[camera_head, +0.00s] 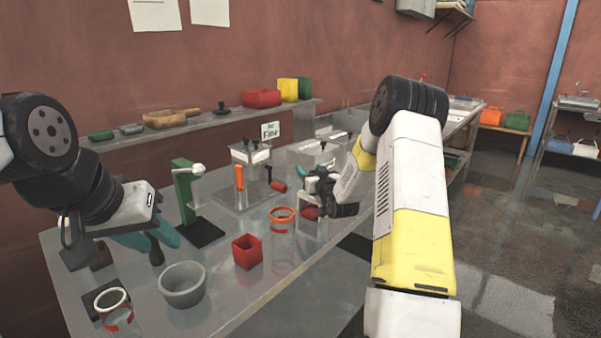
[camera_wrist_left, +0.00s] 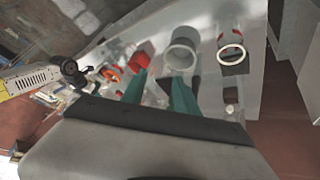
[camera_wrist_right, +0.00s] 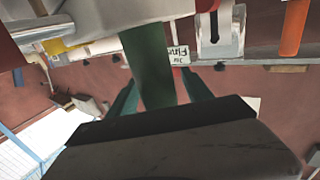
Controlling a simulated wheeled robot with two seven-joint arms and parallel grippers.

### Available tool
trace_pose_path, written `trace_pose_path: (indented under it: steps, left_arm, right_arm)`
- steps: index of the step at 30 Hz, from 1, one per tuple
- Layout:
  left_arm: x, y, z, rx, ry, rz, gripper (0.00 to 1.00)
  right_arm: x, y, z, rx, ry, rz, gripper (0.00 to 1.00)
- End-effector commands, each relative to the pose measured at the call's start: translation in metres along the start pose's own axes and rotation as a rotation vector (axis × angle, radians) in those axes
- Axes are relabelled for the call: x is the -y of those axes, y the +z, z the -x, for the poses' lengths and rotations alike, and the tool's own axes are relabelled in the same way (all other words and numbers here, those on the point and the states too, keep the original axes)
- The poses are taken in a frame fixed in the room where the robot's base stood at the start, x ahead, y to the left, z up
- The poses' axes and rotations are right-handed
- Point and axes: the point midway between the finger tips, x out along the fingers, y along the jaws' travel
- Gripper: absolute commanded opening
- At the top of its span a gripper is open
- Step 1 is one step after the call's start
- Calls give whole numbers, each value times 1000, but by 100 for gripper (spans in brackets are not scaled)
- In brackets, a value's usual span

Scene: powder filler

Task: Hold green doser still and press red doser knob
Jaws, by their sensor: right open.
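A green upright stand (camera_head: 185,190) with a white ball knob (camera_head: 197,169) and a black base stands on the metal table; I take it for the green doser. My left gripper (camera_head: 160,242) is in front of it, apart from it, with teal fingers spread and nothing between them; they also show in the left wrist view (camera_wrist_left: 160,92). My right gripper (camera_head: 322,180) is open at the far right of the table. A dark green piece (camera_wrist_right: 150,65) shows between its fingers in the right wrist view; I cannot tell what it is. A red knob-like part (camera_head: 277,186) is left of it; I cannot tell if this is the red doser.
A clear box with an orange handle (camera_head: 239,177) stands behind. A red cup (camera_head: 247,251), a grey bowl (camera_head: 182,285), an orange-ringed jar (camera_head: 283,214) and a white-ringed jar (camera_head: 111,298) stand on the front half. A "Fine" sign (camera_head: 270,131) hangs behind.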

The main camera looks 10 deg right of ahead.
Motion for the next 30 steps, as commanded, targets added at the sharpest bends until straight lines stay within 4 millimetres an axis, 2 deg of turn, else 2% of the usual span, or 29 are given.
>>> trace_pose_path:
  steps: [2, 10, 13, 18, 19, 30]
  left_arm:
    - [0, 0, 0, 0, 0, 0, 36]
    - [0, 0, 0, 0, 0, 0, 36]
    - [0, 0, 0, 0, 0, 0, 36]
    - [0, 0, 0, 0, 0, 0, 3]
    - [0, 0, 0, 0, 0, 0, 0]
    - [0, 0, 0, 0, 0, 0, 0]
  right_arm:
    - [0, 0, 0, 0, 0, 0, 54]
    - [0, 0, 0, 0, 0, 1, 1]
    - [0, 0, 0, -1, 0, 1, 0]
    - [0, 0, 0, -1, 0, 1, 0]
    - [0, 0, 0, -1, 0, 1, 0]
    - [0, 0, 0, -1, 0, 1, 0]
